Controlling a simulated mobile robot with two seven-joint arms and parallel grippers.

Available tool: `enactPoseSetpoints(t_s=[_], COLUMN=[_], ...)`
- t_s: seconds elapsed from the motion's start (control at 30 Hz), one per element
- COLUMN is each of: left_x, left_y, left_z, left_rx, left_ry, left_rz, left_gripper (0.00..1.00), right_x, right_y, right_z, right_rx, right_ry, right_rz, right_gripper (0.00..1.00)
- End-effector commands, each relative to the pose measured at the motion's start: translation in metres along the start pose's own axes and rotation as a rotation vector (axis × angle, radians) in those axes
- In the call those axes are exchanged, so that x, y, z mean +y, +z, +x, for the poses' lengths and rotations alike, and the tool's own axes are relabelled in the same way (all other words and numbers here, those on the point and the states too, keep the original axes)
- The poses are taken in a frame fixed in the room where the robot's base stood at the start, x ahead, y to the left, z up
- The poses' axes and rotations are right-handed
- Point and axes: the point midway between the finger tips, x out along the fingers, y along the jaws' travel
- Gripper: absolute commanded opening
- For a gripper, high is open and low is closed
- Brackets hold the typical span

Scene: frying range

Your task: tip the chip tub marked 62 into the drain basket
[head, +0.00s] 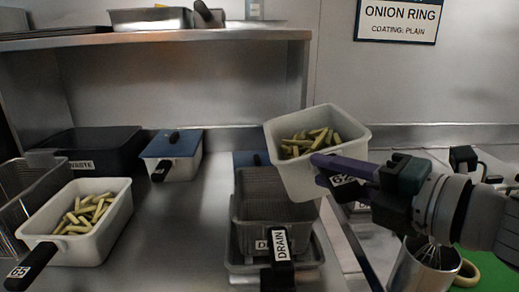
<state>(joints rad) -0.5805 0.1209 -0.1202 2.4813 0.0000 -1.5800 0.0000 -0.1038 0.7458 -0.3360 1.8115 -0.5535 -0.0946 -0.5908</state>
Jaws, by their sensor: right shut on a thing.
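The white chip tub marked 62 (290,180) holds pale chips (320,136) and is up in the air, tilted a little. My right gripper (335,172) comes in from the right and is shut on its handle, where the 62 label shows. The wire drain basket (262,208), with a DRAIN label on its front handle, stands on the counter below and slightly left of the tub. The tub hides the basket's upper right part. No chips show in the visible part of the basket. My left gripper is not in view.
Another white chip tub, marked 65 (108,238), stands at the left beside a wire basket (30,190). Behind are a black WASTE bin (108,137) and a blue-lidded tub (184,160). A metal pot with a whisk (412,272) stands at the right. Counter between tub 65 and the drain basket is clear.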

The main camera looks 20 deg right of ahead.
Motion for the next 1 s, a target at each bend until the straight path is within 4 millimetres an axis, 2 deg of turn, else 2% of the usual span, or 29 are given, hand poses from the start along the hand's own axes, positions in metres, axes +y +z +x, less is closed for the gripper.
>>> enactPoseSetpoints(t_s=[0.03, 0.2, 1.0], left_x=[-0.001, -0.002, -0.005], left_y=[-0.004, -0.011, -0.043], left_z=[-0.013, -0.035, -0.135], left_rx=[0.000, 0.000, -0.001], left_ry=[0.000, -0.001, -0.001], left_rz=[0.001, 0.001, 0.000], left_gripper=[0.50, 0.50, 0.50], right_x=[0.010, 0.014, 0.020], right_y=[0.003, 0.004, -0.009], right_z=[-0.001, -0.002, 0.008], right_rx=[-0.001, -0.001, -0.001], right_ry=[-0.014, -0.068, -0.374], right_rz=[-0.027, -0.102, -0.526], right_gripper=[0.00, 0.00, 0.00])
